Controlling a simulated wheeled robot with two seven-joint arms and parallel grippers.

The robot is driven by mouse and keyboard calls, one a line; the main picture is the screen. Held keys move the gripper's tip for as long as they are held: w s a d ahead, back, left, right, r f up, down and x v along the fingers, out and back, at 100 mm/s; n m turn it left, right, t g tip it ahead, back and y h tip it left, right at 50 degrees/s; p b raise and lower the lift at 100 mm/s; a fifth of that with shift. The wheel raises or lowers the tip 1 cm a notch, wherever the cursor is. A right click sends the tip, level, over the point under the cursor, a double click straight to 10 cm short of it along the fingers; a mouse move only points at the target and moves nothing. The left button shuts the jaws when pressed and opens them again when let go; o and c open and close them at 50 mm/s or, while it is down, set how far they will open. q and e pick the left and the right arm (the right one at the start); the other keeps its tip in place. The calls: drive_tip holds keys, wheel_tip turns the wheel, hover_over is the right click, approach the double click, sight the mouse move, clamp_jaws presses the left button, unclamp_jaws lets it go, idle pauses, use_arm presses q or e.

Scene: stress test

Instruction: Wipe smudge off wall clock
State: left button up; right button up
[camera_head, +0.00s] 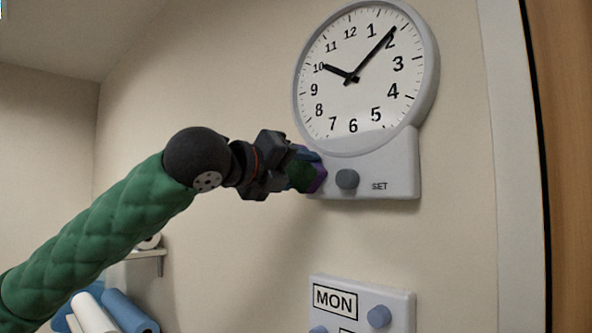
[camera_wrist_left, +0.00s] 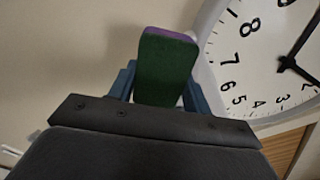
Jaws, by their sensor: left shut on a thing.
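The wall clock (camera_head: 350,90) hangs on the wall, with a white face, black hands and a grey rim. Below its face is a grey base with a round knob (camera_head: 347,179) and the word SET. The clock face also shows at the right of the left wrist view (camera_wrist_left: 265,60). My left gripper (camera_head: 298,165) is shut on a green and purple sponge (camera_wrist_left: 166,68). The sponge is at the left edge of the clock's base, below the face. I cannot tell whether it touches the base. My right gripper is not in view.
A panel marked MON (camera_head: 335,299) with blue-grey knobs is on the wall below the clock. A door frame (camera_head: 515,180) stands at the right. Rolled blue and white items (camera_head: 105,312) and a small shelf (camera_head: 147,254) are at the lower left.

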sight(313, 169)
use_arm(q)
drive_tip(key=shift+s+d, duration=1.35)
drive_tip(key=shift+w, duration=0.1)
drive_tip(key=shift+w+a+r+p, duration=0.1)
drive_tip(key=shift+w+a+p, duration=0.5)
drive_tip(key=shift+w+a, duration=0.7)
drive_tip(key=shift+s+a, duration=0.1)
drive_tip(key=shift+a, duration=0.05)
drive_tip(key=shift+p+v, duration=0.3)
drive_tip(key=shift+v, duration=2.5)
